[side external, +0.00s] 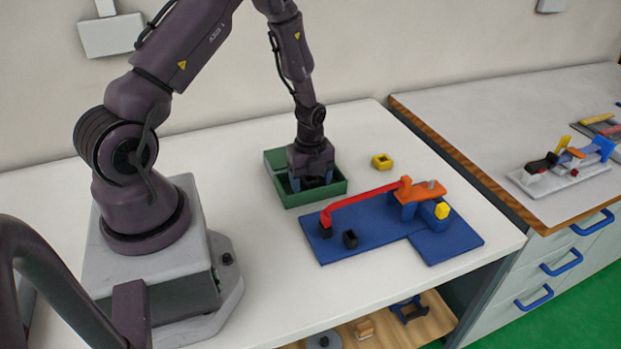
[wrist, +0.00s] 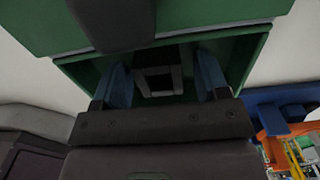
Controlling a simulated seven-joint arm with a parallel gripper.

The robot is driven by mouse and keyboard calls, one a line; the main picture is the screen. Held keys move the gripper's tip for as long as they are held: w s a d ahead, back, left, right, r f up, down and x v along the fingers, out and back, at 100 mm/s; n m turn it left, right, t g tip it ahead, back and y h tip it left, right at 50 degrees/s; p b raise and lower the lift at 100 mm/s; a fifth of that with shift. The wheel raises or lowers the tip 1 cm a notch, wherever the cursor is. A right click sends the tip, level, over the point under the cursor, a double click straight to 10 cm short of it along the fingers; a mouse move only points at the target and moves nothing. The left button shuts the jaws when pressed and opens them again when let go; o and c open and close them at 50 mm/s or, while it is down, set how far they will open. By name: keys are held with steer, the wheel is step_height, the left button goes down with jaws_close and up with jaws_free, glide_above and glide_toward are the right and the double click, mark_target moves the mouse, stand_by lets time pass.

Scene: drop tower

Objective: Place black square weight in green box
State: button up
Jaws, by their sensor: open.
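The green box (side external: 318,200) stands on the white table, and its walls also show in the wrist view (wrist: 247,65). My gripper (side external: 312,184) points down inside the box. In the wrist view its two blue fingers (wrist: 165,85) are apart. Between them, in the box, is a dark square piece with a paler grey surround (wrist: 158,78); I see no finger touching it, and its exact form is unclear. A small black square weight (side external: 350,239) with a hollow top sits on the blue base, beside the red arm's lower end.
The blue base (side external: 385,232) carries a red arm (side external: 365,194), an orange top piece (side external: 421,190) and a yellow piece (side external: 442,210). A yellow hollow square (side external: 382,161) lies behind it on the table. The table's front is clear. A second bench (side external: 500,120) stands at right.

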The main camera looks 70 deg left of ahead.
steer(key=shift+r, duration=0.1)
steer(key=d+r+n+t, duration=0.1)
steer(key=d+r+n, duration=0.1)
steer(key=r, duration=0.9)
steer(key=d+r+n, duration=0.2)
steer(key=d+r, duration=0.1)
steer(key=r, duration=0.7)
steer(key=s+d+r+n+t, duration=0.4)
steer(key=s+d+r+n, duration=0.7)
steer(key=s+r+n, duration=0.1)
steer(key=shift+s+d+r+n+t, duration=0.25)
steer(key=shift+r+n, duration=0.2)
steer(key=shift+n, duration=0.55)
steer(key=shift+c, duration=0.5)
